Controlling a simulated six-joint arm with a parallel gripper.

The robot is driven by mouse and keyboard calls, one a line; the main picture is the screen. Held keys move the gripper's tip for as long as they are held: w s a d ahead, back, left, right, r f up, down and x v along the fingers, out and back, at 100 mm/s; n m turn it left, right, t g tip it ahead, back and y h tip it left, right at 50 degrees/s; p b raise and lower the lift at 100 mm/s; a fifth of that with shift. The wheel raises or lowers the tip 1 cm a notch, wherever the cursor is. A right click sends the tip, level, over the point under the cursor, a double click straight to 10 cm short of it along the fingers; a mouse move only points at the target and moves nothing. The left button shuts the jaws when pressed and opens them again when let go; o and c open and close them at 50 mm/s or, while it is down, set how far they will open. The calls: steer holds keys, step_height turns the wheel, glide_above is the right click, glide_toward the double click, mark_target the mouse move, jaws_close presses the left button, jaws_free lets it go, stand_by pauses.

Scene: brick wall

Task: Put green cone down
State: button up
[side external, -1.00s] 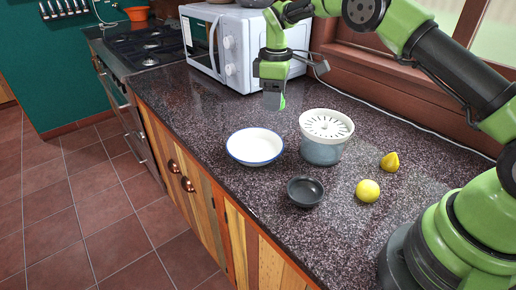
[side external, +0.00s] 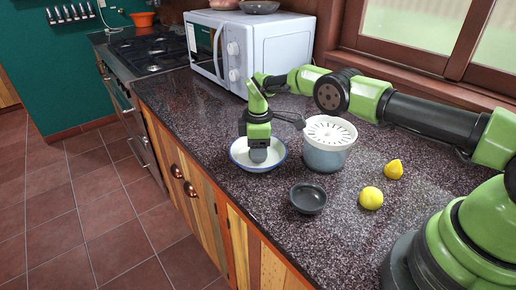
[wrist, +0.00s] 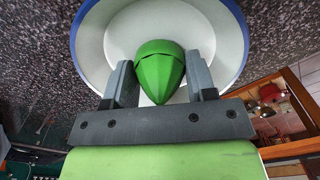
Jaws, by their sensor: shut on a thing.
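The green cone (wrist: 160,72) is between the two fingers of my gripper (wrist: 160,82) in the wrist view, its tip pointing toward the palm. My gripper is shut on it. In the side view my gripper (side external: 258,156) points down into the white bowl with a blue rim (side external: 276,160), low over its inside. The bowl also shows in the wrist view (wrist: 112,40), behind the cone. In the side view the cone is hidden by the fingers. I cannot tell whether the cone touches the bowl.
A grey juicer with a white top (side external: 327,150) stands close right of the bowl. A small dark bowl (side external: 307,198), a lemon (side external: 370,198) and a yellow cone-shaped piece (side external: 394,169) are nearer my base. A microwave (side external: 262,48) stands behind. The counter's front edge is left of the bowl.

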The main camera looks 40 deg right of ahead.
steer(key=shift+f, duration=0.2)
steer(key=o, duration=0.9)
